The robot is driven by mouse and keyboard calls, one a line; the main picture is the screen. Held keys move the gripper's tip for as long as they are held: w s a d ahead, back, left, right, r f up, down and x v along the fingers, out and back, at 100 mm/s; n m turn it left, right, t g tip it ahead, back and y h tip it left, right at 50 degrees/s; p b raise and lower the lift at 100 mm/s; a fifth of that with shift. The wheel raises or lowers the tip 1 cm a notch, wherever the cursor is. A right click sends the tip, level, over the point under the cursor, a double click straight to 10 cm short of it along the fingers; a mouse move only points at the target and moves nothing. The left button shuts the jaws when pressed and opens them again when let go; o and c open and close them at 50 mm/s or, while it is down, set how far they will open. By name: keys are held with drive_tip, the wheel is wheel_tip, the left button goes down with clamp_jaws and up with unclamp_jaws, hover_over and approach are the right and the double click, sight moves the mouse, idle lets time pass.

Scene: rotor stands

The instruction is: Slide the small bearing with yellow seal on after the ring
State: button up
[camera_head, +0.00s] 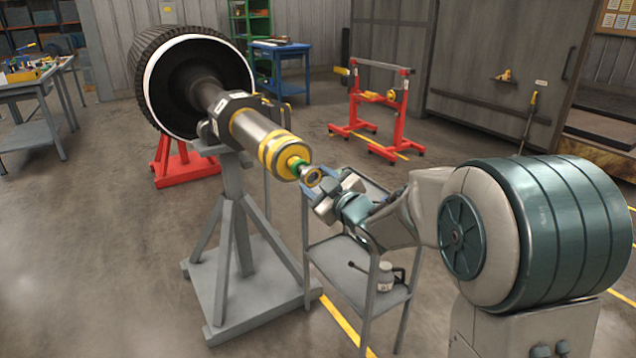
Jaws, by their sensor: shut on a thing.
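A rotor shaft (250,132) points toward me, held by a grey stand (233,215). Yellow bands (276,150) circle its near part, and a green ring (292,162) sits on the narrower end. A pale metal tip shows just beyond the green ring. My gripper (318,184) is shut on the small bearing with yellow seal (312,177), which shows as a small yellowish ring at the shaft's tip. The bearing is roughly in line with the shaft. I cannot tell whether the tip is inside its bore. The fingertips are small and partly hidden.
A grey cart (385,303) with a jug (386,277) on its lower shelf stands below my arm. The large dark rotor drum (152,75) rests on a red stand (183,172) at the back left. A red frame (400,120) stands farther back. Floor is open at lower left.

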sight(311, 176)
drive_tip(key=shift+w+a, duration=0.1)
drive_tip(key=shift+w, duration=0.1)
drive_tip(key=shift+x, duration=1.25)
drive_tip(key=shift+w+a+b, duration=0.25)
drive_tip(key=shift+w+b, duration=0.05)
drive_tip(key=shift+b, duration=0.15)
idle(0.4)
drive_tip(key=o, duration=1.5)
drive_tip(key=shift+c, duration=0.2)
drive_tip(key=b+v, duration=0.1)
drive_tip(key=v, duration=0.8)
drive_tip(key=shift+b, duration=0.35)
drive_tip(key=shift+d, duration=0.1)
